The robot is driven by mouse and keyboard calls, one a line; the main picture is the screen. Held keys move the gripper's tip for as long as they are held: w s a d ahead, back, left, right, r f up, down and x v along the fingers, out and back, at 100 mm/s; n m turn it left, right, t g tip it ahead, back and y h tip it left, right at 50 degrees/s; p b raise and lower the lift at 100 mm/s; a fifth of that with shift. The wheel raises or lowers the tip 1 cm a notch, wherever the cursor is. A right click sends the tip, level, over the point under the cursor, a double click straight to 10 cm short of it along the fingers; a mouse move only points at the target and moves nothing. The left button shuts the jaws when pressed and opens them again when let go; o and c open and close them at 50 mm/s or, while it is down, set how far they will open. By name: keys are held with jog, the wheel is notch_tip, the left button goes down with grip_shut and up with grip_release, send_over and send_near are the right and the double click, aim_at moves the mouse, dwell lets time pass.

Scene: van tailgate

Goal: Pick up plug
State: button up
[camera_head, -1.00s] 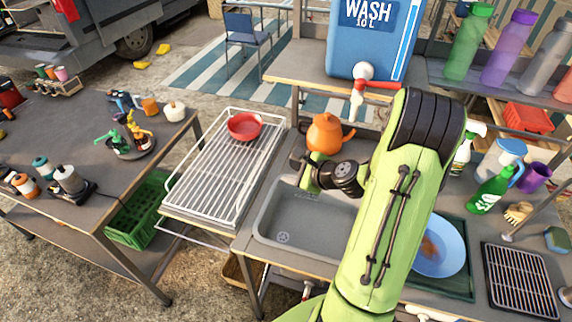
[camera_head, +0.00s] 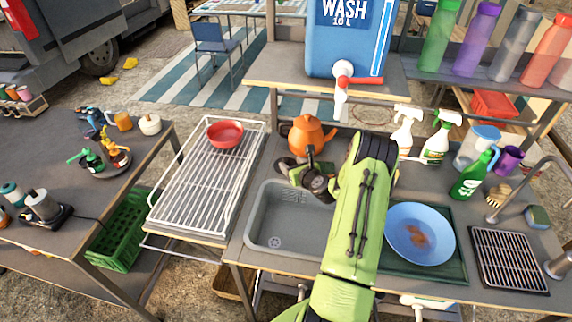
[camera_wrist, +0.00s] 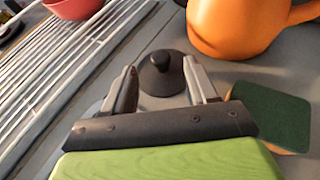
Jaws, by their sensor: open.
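The plug (camera_wrist: 161,73) is a dark round disc with a short knob on top. In the wrist view it lies on the grey counter behind the sink, beside the orange kettle (camera_wrist: 240,25). My gripper (camera_wrist: 160,80) is open, its two fingers spread to the left and right of the plug, with nothing clamped. I cannot tell how high the fingertips are above the counter. In the head view my gripper (camera_head: 290,167) is at the back edge of the sink, just below the kettle (camera_head: 306,134). The plug cannot be made out there.
A green-topped sponge (camera_wrist: 270,113) lies right of my gripper in the wrist view. The wire rack (camera_head: 190,185) with a red bowl (camera_head: 225,133) is on the left. The sink (camera_head: 270,225) looks empty. A blue plate (camera_head: 420,235) and spray bottles (camera_head: 403,130) stand right of my arm.

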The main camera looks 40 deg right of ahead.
aim_at(287, 160)
jog(key=x, duration=0.3)
jog(key=shift+w+d+f, duration=0.1)
jog(key=shift+w+f, duration=0.05)
jog(key=shift+w, duration=0.2)
jog(key=shift+s, duration=0.1)
